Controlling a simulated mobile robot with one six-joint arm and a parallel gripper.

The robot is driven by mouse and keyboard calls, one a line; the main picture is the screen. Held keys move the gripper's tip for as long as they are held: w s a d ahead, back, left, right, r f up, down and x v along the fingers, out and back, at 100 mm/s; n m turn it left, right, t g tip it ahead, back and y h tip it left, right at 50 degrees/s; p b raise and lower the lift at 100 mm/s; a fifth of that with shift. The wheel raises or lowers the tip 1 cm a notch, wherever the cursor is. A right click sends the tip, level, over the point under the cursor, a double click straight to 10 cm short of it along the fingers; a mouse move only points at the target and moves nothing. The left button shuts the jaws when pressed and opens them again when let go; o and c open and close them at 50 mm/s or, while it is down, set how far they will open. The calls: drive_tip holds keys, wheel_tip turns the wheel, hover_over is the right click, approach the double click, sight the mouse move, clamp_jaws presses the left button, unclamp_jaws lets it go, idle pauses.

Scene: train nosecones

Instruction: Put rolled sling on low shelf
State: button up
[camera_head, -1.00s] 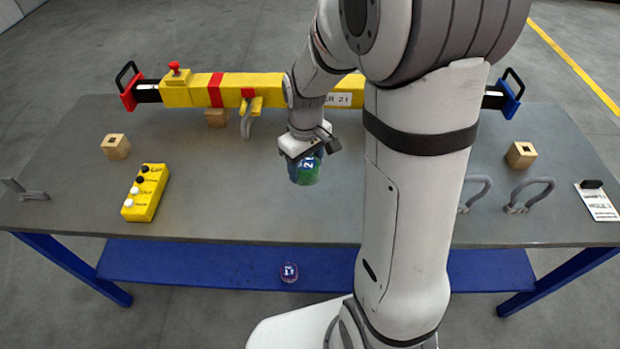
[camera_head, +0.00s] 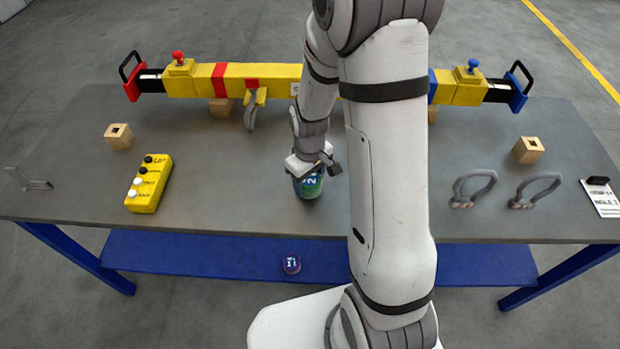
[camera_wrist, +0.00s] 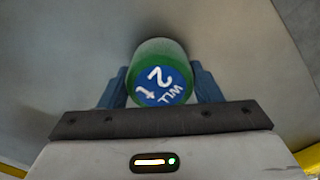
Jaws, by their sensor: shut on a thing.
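My gripper (camera_head: 308,174) is shut on a rolled sling (camera_head: 309,188), a green roll with a blue round end label. In the wrist view the sling (camera_wrist: 160,75) sits between the two blue fingers, and its label reads "2 t WLL". The gripper holds it over the middle of the grey tabletop; I cannot tell whether it touches the top. The low shelf (camera_head: 200,258) is the blue board under the table's front edge.
A yellow beam (camera_head: 270,80) spans the back of the table (camera_head: 90,200). A yellow control box (camera_head: 149,184) and a wooden block (camera_head: 118,136) are at left. Two grey shackles (camera_head: 473,188), another block (camera_head: 528,150) and a tag (camera_head: 601,197) are at right.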

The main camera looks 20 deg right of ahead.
drive_tip(key=shift+f, duration=0.2)
drive_tip(key=o, duration=1.1)
